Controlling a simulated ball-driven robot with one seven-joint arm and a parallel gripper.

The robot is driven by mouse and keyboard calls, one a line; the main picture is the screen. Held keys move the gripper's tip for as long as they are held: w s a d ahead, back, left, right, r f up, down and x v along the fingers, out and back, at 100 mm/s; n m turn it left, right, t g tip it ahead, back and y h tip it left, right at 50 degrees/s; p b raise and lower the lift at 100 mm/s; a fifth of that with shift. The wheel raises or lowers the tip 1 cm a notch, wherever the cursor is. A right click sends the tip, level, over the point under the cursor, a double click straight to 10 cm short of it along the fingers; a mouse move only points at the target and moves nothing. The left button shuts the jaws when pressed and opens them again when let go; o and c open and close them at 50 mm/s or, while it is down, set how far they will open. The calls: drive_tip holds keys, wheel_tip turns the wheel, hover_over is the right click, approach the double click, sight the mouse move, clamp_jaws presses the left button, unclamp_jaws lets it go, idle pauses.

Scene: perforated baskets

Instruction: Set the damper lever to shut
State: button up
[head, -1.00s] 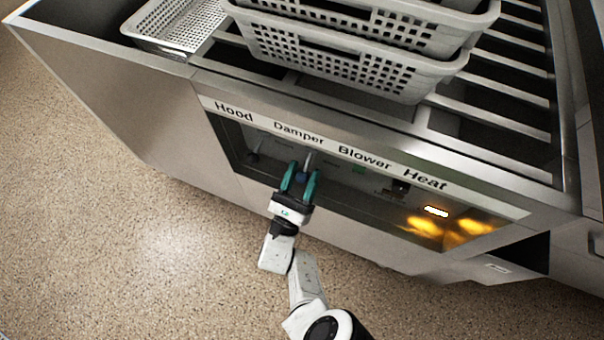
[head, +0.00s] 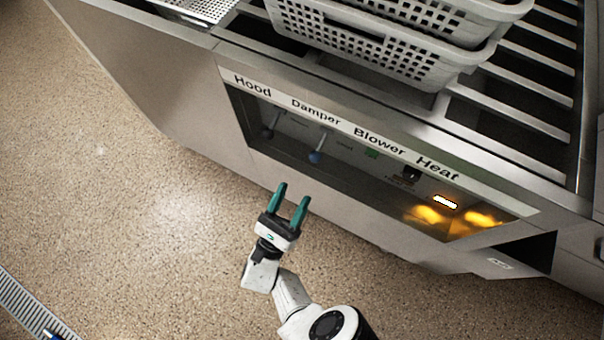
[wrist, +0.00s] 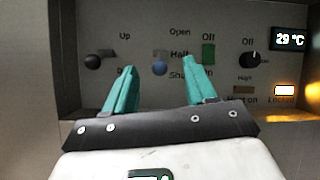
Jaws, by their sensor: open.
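The damper lever (head: 315,157) has a blue knob on a short grey stem, under the "Damper" label in the recessed panel. In the wrist view the blue knob (wrist: 160,68) shows between my fingers, beside the Half and Shut marks and closer to Shut. The Shut mark is partly covered by a finger. My gripper (head: 293,192) has two teal fingers, open and empty. It is out in front of the panel, below and left of the lever in the head view, apart from it.
Left of the damper is the hood lever with a dark knob (wrist: 92,62). Right are the green blower switch (wrist: 208,54) and black heat dial (wrist: 250,58). Perforated baskets (head: 400,50) stand on the slatted top above. The floor before the panel is clear.

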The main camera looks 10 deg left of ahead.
drive_tip(key=shift+s+a, duration=0.25)
drive_tip(key=shift+s, duration=0.4)
drive_tip(key=shift+s+a, duration=0.2)
drive_tip(key=shift+s, duration=0.4)
